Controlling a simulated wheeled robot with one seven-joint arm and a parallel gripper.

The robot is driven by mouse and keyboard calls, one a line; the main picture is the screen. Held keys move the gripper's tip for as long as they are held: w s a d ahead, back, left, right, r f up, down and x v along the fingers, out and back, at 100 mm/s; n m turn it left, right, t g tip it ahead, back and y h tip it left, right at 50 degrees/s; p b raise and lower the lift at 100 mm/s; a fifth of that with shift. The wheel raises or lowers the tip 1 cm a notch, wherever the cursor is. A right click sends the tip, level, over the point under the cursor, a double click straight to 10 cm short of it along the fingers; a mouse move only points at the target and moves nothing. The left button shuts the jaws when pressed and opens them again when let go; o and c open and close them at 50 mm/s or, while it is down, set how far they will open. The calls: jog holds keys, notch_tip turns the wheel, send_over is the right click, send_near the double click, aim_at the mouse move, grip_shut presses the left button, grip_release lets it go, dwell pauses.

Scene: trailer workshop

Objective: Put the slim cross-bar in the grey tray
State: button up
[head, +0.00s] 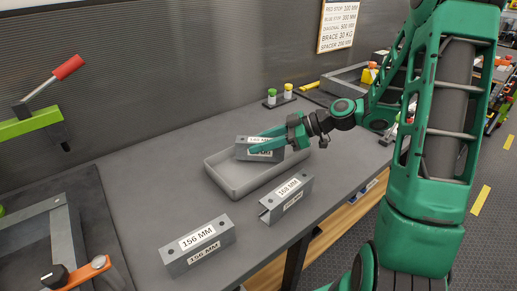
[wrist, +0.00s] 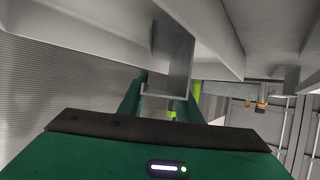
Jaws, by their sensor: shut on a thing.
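My gripper (head: 266,144) is shut on a grey metal bar (head: 242,152) with white labels, whose numbers are too small to read surely. The held bar is at the far side of the grey tray (head: 236,192), over its inside; I cannot tell whether it touches the floor of the tray. In the wrist view the bar's open channel end (wrist: 174,62) shows between my green fingers. Two more labelled bars lie on the bench in front of the tray: one (head: 286,200) close to its near right side, and a bar marked 156 MM (head: 198,244) nearer.
A dark mat with a grey frame and an orange-handled clamp (head: 88,273) is at the left. A green tool with a red-handled lever (head: 48,82) stands behind it. Bare bench lies left of the tray.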

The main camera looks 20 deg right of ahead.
jog(key=shift+f, duration=1)
jog(key=o, duration=1.1)
jog(key=shift+f, duration=0.1)
jog(key=v, duration=1.2)
